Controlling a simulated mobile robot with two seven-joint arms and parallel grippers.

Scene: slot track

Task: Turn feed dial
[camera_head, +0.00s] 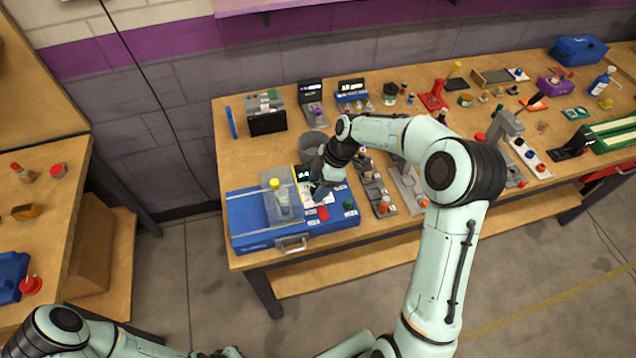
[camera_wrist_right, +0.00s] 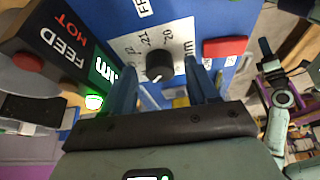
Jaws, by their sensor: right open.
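The feed dial (camera_wrist_right: 159,66) is a round black knob on a white scale plate with numbers around 20 to 22, on the blue feed machine (camera_head: 245,238). My right gripper (camera_head: 320,190) is over the machine's panel. In the right wrist view its two blue fingers (camera_wrist_right: 163,80) are apart, one on each side of the dial. I cannot tell whether they touch it. In the head view the dial is not clearly visible at the gripper. My left arm shows at the lower left, but its gripper is not in view.
A red button (camera_wrist_right: 224,47) sits right of the dial. A dark box marked FEED and HOT (camera_wrist_right: 58,48), with a lit display, stands to its left. A clear guard with a yellow-capped bottle (camera_head: 275,184) is on the machine's left. Small fixtures (camera_head: 380,205) crowd the wooden bench on the right.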

